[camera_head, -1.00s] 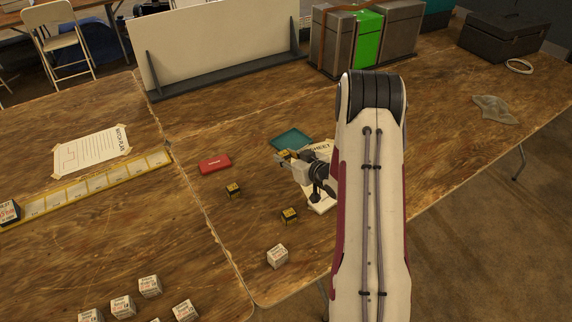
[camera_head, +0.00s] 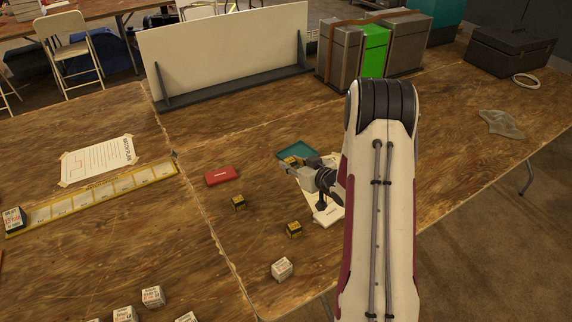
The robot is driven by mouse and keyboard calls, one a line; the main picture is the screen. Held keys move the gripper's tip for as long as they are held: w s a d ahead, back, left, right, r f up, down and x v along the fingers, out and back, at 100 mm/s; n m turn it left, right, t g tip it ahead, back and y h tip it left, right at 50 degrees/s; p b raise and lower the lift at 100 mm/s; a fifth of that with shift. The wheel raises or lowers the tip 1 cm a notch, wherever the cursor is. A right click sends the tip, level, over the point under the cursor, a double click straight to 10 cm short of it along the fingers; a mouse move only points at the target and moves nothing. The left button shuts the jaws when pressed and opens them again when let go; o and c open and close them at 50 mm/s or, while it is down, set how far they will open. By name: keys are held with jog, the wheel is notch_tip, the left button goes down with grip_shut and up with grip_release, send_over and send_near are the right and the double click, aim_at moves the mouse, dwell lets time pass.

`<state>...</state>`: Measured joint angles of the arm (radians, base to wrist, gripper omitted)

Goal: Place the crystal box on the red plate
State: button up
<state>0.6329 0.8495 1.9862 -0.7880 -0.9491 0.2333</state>
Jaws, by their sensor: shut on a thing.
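My gripper (camera_head: 291,166) is seen from behind and above, over the middle of the table. It is shut on a small black-and-yellow box (camera_head: 291,160), which I take to be the crystal box; the fingers partly hide it. The held box overlaps the near edge of a teal tray (camera_head: 296,151) in the picture; its height above the table is hard to tell. A flat red piece with a small pale label (camera_head: 222,176), the only red plate-like thing, lies on the table left of my gripper. Nothing lies on it.
Two similar black-and-yellow boxes, one left (camera_head: 238,202) and one right (camera_head: 294,229), stand nearer, with a white labelled box (camera_head: 282,268) in front. The wood between the red piece and my gripper is clear.

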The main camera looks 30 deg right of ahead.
jog(key=w+a+n+y, duration=0.2)
jog(key=w+a, duration=0.3)
jog(key=a, duration=0.6)
jog(key=r+m+h, duration=0.2)
send_over(214, 180)
jog(key=shift+f+h, duration=0.1)
jog(key=shift+h, duration=0.2)
jog(key=shift+f, duration=3.05)
jog(key=shift+f, duration=0.1)
jog(key=shift+f, duration=1.8)
